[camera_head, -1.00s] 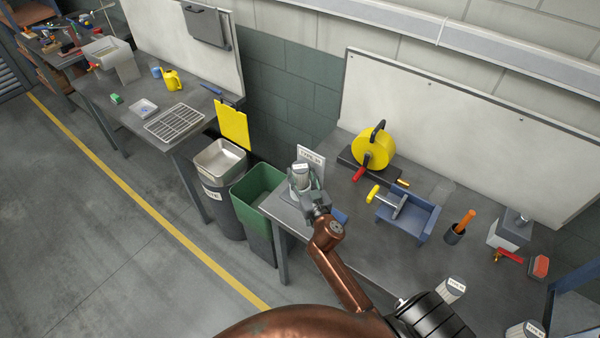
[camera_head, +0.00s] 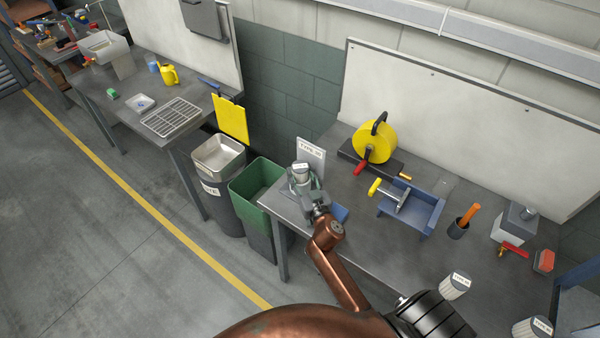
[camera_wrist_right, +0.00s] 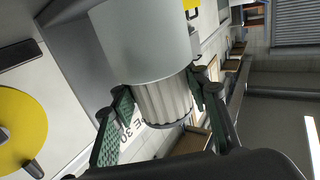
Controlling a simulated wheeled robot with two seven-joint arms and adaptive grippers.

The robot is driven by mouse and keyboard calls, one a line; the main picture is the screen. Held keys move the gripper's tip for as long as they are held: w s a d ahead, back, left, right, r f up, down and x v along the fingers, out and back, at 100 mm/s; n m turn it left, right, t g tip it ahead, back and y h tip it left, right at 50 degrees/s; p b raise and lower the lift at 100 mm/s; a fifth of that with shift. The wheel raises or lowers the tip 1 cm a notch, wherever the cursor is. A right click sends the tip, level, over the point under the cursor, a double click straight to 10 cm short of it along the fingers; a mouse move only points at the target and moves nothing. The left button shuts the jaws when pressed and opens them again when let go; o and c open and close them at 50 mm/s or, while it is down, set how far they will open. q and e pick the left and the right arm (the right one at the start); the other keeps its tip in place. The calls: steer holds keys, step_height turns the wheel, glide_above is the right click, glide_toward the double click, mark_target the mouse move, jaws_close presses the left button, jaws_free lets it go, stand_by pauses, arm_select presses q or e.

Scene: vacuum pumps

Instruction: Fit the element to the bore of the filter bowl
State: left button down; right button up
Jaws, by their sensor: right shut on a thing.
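The element (camera_head: 301,168) is a pale pleated cylinder with a labelled top, near the left end of the right-hand bench. My right gripper (camera_head: 306,190) is shut on it. In the right wrist view the pleated element (camera_wrist_right: 163,101) sits between the two green-padded fingers (camera_wrist_right: 160,97). The smooth silver-grey filter bowl (camera_wrist_right: 148,42) meets the element's pleats in that picture, and the two look in line. The bowl's rim hides the element's far end; how deep it sits in the bore I cannot tell. My left gripper is not in view.
A "TYPE 30" sign (camera_head: 311,155) stands behind the element. A yellow reel (camera_head: 375,139) and a blue cradle (camera_head: 423,216) are to the right. Other labelled elements (camera_head: 454,286) stand at the front right. A green bin (camera_head: 257,182) is beside the bench's left end.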

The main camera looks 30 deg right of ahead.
steer(key=o, duration=1.4)
steer(key=s, duration=0.4)
steer(key=s+a, duration=0.1)
steer(key=s, duration=0.3)
steer(key=s+a, duration=0.1)
steer(key=s, duration=0.2)
steer(key=shift+s+a, duration=0.15)
steer(key=shift+s, duration=0.25)
